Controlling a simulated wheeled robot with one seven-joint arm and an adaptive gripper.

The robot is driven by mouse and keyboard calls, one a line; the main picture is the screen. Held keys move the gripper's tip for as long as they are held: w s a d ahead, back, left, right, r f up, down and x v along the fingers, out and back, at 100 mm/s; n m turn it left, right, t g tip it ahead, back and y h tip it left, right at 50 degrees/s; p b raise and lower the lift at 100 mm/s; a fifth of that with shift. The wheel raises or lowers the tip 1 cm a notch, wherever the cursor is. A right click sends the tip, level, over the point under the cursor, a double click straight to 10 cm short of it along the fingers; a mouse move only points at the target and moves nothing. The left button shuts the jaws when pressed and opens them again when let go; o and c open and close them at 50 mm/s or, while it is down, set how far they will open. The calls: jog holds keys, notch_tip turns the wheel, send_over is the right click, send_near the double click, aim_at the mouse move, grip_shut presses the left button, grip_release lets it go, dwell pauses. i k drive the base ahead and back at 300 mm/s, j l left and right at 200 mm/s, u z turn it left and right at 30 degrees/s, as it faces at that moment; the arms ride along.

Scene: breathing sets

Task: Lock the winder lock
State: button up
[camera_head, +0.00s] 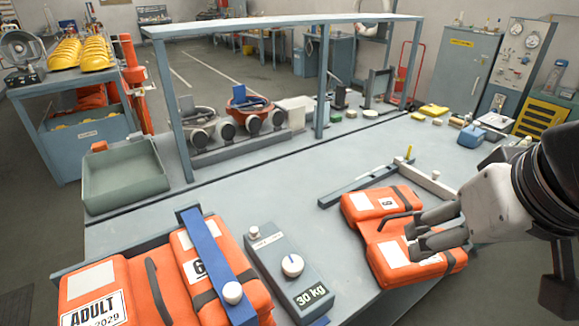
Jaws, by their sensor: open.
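A grey-blue box (276,290) on the bench has a white dial (292,265), a "30 kg" plate and a small white knob (253,232) at its far end. I cannot tell for sure which part is the winder lock; the label by the knob is too small to read. The box lies beside an orange pack (200,268) with a blue bar (212,262) across it, ending in a white knob (232,292). My gripper (409,236) is open, over the right orange pack (385,265) near its black handle, right of the box. Contact is unclear.
A grey tray (125,180) stands at the bench's left. A blue rail with a white crossbar (430,181) lies behind the right pack. A shelf frame (285,27) stands over round-ended units at the back. Bare bench (240,195) lies behind the box.

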aim_at(255, 234)
jog(key=u, duration=0.7)
jog(key=j, duration=0.15)
jog(key=z, duration=0.05)
